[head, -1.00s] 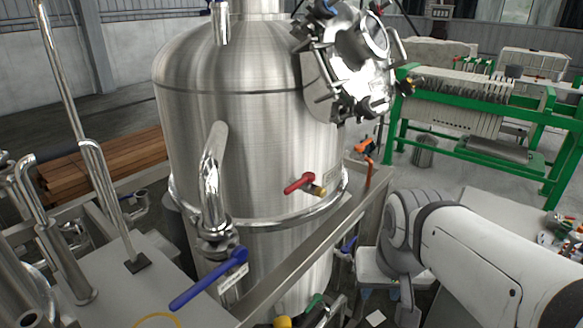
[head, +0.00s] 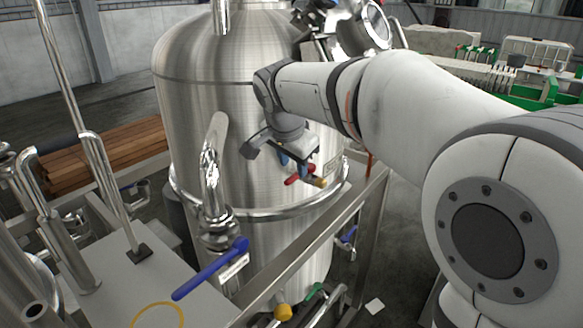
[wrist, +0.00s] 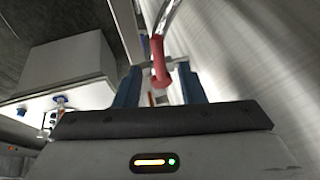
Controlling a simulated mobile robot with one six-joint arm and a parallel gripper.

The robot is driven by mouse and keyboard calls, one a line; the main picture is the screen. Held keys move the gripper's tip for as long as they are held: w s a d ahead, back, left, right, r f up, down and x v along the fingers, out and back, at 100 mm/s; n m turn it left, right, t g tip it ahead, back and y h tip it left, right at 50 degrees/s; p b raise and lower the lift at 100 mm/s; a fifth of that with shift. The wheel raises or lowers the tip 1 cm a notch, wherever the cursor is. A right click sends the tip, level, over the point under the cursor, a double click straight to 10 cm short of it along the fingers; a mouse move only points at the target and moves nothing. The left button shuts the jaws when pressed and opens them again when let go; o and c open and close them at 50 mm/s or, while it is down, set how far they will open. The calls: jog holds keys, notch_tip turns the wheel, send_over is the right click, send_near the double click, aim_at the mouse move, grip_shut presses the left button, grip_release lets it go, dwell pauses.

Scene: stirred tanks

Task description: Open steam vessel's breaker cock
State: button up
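The steel vessel (head: 235,130) stands in the middle of the head view. A small cock with a red lever (head: 293,180) and a brass end (head: 320,182) sits on its front wall, just above the steel ring. My gripper (head: 294,167) is right at the red lever, coming from above, and covers part of it. In the wrist view the red lever (wrist: 159,62) stands between the two blue fingers of my gripper (wrist: 160,88), with a gap on each side. The fingers are apart; contact with the lever does not show.
A blue-handled valve (head: 212,268) with a white tag is on a pipe at lower left. A steel frame rail (head: 300,253) runs in front of the vessel. A yellow knob (head: 283,312) and green handle (head: 313,291) are low down. A pale box (wrist: 65,72) shows in the wrist view.

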aim_at(295, 174)
jog(key=shift+x, duration=1.55)
jog(key=shift+c, duration=0.4)
grip_shut()
